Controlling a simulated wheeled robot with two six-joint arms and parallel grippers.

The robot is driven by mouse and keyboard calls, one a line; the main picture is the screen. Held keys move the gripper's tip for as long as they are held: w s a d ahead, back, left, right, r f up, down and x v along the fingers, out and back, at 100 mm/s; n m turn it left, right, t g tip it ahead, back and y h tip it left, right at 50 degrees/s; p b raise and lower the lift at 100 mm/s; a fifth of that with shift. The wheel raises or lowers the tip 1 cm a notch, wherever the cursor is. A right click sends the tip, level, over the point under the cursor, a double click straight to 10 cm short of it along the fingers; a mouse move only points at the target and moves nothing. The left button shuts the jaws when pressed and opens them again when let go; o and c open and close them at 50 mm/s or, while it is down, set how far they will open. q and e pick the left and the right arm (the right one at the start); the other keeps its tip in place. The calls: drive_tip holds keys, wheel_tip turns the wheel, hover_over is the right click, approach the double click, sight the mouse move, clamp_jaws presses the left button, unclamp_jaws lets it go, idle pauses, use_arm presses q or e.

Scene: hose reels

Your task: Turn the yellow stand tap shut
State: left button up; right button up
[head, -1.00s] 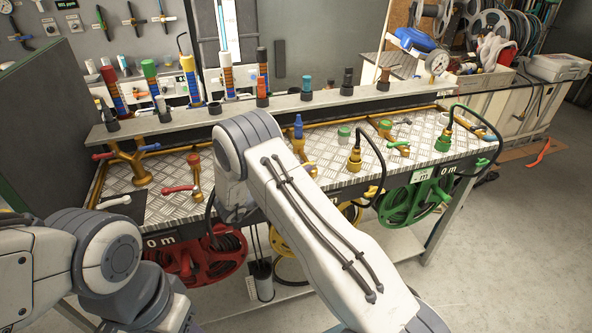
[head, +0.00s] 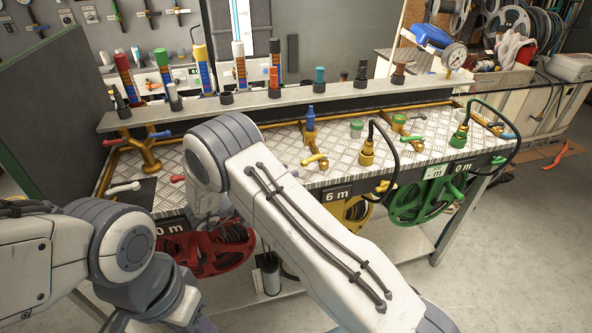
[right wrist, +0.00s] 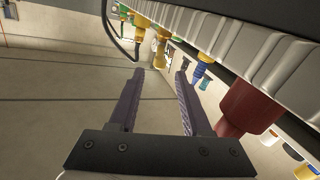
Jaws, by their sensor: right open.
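The yellow stand tap (head: 316,161) stands on the checker-plate bench top (head: 345,175) in the head view. Its yellow lever lies roughly left to right over a gold body. My right arm passes close on its left, and its elbow bend is left of the tap. My right gripper is hidden behind that arm in the head view. In the right wrist view the right gripper (right wrist: 158,76) is open, with nothing between its two dark fingers. The tap cannot be made out for certain in that view. Of my left arm only links show; its gripper is out of view.
A blue-topped fitting (head: 310,119) stands behind the tap. A gold hose connector (head: 366,153) with a black hose loop stands to its right. A green-handled tap (head: 411,139) is farther right. A grey shelf (head: 425,88) runs along the back. Red (head: 220,250) and green (head: 425,205) reels hang below.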

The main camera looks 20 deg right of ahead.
drive_tip(key=shift+s+a, duration=0.15)
drive_tip(key=shift+a, duration=0.25)
